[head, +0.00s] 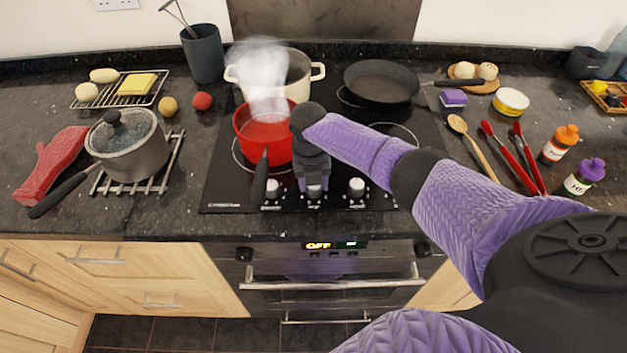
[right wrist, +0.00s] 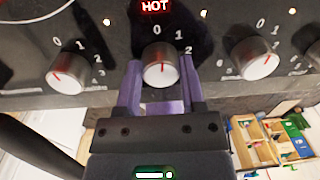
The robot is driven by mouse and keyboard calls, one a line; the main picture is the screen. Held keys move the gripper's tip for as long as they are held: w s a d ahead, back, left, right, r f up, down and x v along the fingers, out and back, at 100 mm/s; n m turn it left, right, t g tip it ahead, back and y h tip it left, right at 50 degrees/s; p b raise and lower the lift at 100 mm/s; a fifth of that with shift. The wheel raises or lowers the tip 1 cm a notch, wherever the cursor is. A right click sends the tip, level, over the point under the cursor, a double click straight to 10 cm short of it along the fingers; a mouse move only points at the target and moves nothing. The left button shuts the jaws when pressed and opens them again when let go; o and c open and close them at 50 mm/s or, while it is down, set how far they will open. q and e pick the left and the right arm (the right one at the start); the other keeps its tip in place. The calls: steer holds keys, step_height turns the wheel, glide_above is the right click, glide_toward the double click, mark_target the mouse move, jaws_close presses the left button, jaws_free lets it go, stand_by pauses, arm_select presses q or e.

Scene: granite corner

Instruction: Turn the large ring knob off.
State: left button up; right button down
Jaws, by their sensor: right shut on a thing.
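The hob's front edge carries a row of silver knobs. My right gripper (right wrist: 160,95) is shut on the middle knob (right wrist: 160,65), with one purple finger on each side of it. A red line on this knob runs roughly up and down in the wrist view, about in line with the printed 0 above it. A red HOT sign (right wrist: 155,6) is lit above the knob. In the head view my right gripper (head: 313,187) reaches down over the same knob and partly covers it. I cannot read which ring this knob serves. My left gripper is not in view.
The left knob (head: 271,188) and right knob (head: 357,187) stand close on either side. A red pot (head: 265,125) has its dark handle (head: 260,178) pointing forward near the left knob. A cream pot (head: 290,72) stands behind, with steam above. A black pan (head: 381,80) is at back right.

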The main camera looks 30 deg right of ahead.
steer(key=shift+n, duration=0.6)
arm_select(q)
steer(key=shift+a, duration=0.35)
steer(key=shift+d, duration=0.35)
arm_select(e)
steer(key=shift+n, duration=0.3)
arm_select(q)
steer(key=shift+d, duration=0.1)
arm_select(e)
steer(key=shift+c, duration=1)
jaws_free()
steer(key=r+p, duration=0.1)
steer(key=r, duration=0.3)
steer(key=r+p, duration=0.1)
steer(key=r, duration=0.4)
steer(key=shift+w+a, duration=0.1)
steer(key=shift+a, duration=0.1)
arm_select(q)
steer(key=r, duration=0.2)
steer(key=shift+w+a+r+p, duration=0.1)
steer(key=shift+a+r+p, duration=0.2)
arm_select(e)
steer(key=shift+r, duration=0.45)
